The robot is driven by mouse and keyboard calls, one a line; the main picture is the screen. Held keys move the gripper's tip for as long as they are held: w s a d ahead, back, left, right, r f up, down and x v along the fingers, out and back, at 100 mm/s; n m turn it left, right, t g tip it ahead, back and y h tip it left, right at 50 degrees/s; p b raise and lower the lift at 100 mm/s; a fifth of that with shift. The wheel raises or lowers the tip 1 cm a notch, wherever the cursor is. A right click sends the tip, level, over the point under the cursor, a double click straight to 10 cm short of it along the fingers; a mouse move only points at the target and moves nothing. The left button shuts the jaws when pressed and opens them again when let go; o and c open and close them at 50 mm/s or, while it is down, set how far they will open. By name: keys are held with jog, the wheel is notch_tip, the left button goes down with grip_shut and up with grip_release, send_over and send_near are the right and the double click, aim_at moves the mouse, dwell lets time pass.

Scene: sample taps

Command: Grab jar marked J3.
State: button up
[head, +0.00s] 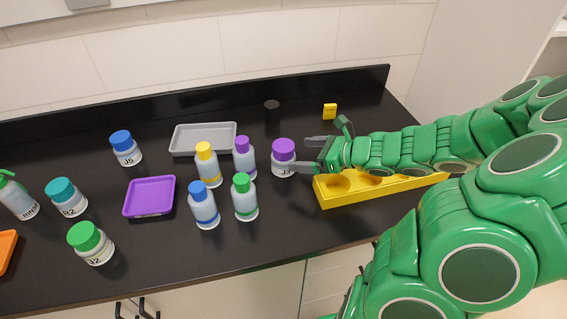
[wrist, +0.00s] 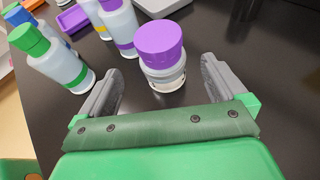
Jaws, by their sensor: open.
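A white jar with a purple lid (head: 283,158) stands upright on the black counter. Its label shows a J, but the rest is hard to read beside my finger. In the wrist view the purple-lidded jar (wrist: 163,52) stands ahead of the palm, in line with the gap between the fingers. My gripper (head: 307,154) is open and comes from the right, low over the counter. In the wrist view my gripper (wrist: 162,75) has one finger on each side of the gap, with nothing held. I cannot tell whether a finger touches the jar.
A purple-capped bottle (head: 244,158) stands close left of the jar, with yellow (head: 208,167), blue (head: 203,206) and green (head: 244,198) capped bottles nearby. A yellow rack (head: 330,199) lies under my arm. Jars J5 (head: 125,149) and J2 (head: 91,244) stand farther left. A grey tray (head: 178,148) lies behind.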

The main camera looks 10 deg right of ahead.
aim_at(283, 152)
jog(key=shift+x, duration=3.8)
jog(key=c, duration=1.2)
jog(key=shift+o, duration=0.2)
jog(key=shift+r, duration=0.15)
jog(key=shift+w+r, duration=0.1)
jog(key=shift+r, duration=4.75)
